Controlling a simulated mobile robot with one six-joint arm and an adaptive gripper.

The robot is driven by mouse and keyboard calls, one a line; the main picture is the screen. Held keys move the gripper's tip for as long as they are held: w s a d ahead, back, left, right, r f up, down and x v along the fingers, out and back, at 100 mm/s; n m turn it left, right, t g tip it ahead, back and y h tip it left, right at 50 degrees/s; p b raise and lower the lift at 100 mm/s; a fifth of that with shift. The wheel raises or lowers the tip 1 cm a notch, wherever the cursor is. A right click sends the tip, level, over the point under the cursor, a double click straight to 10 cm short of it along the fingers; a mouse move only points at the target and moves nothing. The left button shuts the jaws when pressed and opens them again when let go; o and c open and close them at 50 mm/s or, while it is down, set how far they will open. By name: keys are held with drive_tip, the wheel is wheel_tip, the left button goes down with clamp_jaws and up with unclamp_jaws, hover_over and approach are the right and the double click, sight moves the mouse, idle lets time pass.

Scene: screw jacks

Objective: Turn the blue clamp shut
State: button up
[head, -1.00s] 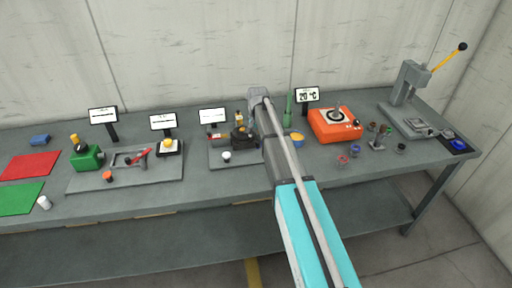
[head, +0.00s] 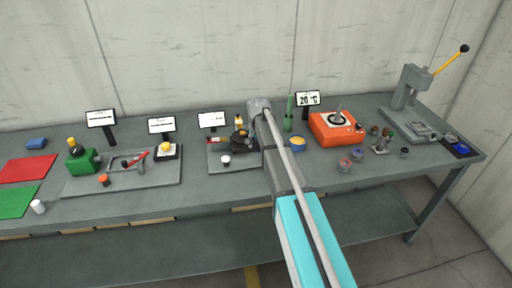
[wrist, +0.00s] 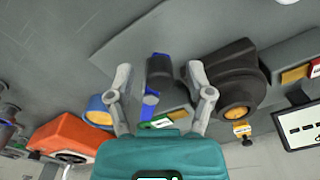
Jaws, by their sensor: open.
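The blue clamp (wrist: 158,72) shows in the wrist view as a dark grey body with a blue top edge and a blue handle piece (wrist: 149,106) on its near side. It stands on a grey plate. My gripper (wrist: 158,74) is open, with one finger on each side of the clamp in the picture. Gaps show between both fingers and the clamp; I cannot tell the height difference. In the head view my arm hides the clamp and the fingertips.
A black rounded device with a yellow-orange opening (wrist: 238,80) stands close right of my gripper in the wrist view. A blue-rimmed bowl (wrist: 98,112) and an orange hotplate (wrist: 70,133) are on the left. The head view shows a tall press (head: 408,90) at the bench's right end.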

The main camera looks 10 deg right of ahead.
clamp_jaws()
drive_tip(key=shift+a, duration=0.4)
drive_tip(key=shift+d, duration=0.3)
